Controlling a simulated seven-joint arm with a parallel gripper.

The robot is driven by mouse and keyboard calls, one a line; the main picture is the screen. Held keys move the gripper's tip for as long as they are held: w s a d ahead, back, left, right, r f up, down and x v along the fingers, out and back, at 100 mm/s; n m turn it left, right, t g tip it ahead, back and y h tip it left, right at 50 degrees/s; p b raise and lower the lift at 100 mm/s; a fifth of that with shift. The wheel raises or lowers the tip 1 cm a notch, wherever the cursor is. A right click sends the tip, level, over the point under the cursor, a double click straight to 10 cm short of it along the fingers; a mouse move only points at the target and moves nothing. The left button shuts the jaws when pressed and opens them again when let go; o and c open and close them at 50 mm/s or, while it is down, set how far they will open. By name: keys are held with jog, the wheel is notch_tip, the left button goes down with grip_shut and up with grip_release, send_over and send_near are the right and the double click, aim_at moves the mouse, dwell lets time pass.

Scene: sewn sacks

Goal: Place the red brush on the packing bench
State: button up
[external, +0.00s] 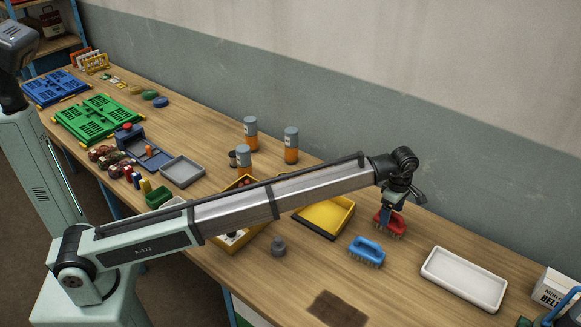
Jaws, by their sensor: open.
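The red brush (398,226) rests bristles down on the wooden bench (299,287), toward the right end near the wall. My gripper (388,213) points down at the brush, with its fingers at the brush's red handle. The jaws are open. I cannot tell from this single view whether the fingers straddle the handle or touch it. Part of the brush is hidden behind the gripper. A blue brush (367,250) lies on the bench just in front and to the left of the red one.
A white tray (463,278) lies to the right, and a yellow dustpan (325,214) to the left. Several grey-and-orange cylinders (291,145) stand behind my arm. The wall (470,170) runs close behind.

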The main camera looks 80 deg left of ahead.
notch_tip(320, 180, up, 8)
dwell(0.4)
dwell(0.3)
